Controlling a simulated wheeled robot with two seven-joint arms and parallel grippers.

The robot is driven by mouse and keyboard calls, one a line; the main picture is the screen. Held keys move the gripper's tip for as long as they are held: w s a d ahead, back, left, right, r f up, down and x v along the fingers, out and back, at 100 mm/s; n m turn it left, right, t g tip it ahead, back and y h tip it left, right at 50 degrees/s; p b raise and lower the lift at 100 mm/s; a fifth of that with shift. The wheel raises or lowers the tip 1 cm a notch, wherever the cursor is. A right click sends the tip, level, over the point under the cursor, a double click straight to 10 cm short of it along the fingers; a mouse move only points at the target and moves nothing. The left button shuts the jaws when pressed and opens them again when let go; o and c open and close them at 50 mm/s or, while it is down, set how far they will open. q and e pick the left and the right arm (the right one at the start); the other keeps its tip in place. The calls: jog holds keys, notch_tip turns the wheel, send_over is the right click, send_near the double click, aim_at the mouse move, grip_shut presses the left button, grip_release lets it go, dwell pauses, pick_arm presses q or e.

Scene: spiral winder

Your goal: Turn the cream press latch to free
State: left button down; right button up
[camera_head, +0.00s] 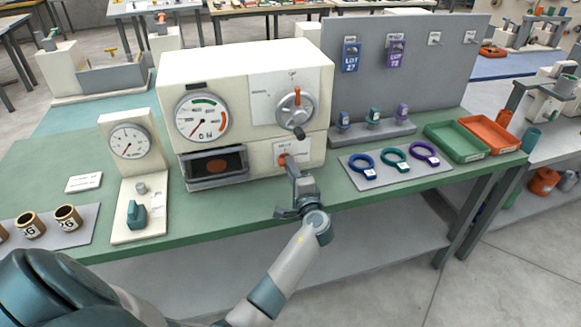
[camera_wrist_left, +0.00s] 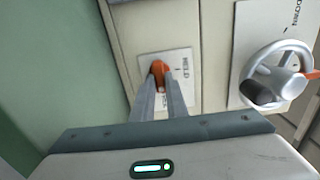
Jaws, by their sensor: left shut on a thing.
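The cream press (camera_head: 253,88) stands on the green table, with a round dial on its left and a handwheel (camera_head: 295,107) on its right. Its latch is a small orange lever (camera_head: 283,159) on a white label plate low on the front face. In the left wrist view the latch (camera_wrist_left: 158,69) sits between my fingertips, in front of the plate (camera_wrist_left: 181,62), which reads HELD; other lettering is partly covered. My left gripper (camera_head: 290,167) is shut on the latch, reaching in from the front; it also shows in the left wrist view (camera_wrist_left: 164,84). My right gripper is not seen.
The handwheel's dark knob (camera_head: 299,133) hangs just above the latch. A cream gauge stand (camera_head: 127,150) is to the left. A grey mat (camera_head: 372,178) with coloured rings and green (camera_head: 455,128) and orange (camera_head: 515,134) trays lie to the right.

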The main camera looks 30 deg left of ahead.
pick_arm(q)
jog(key=c, duration=1.8)
grip_release()
jog(key=shift+o, duration=0.2)
jog(key=shift+d, duration=0.1)
jog(key=v, duration=1.7)
jog(key=shift+s+f, duration=0.1)
jog(key=shift+s, duration=0.05)
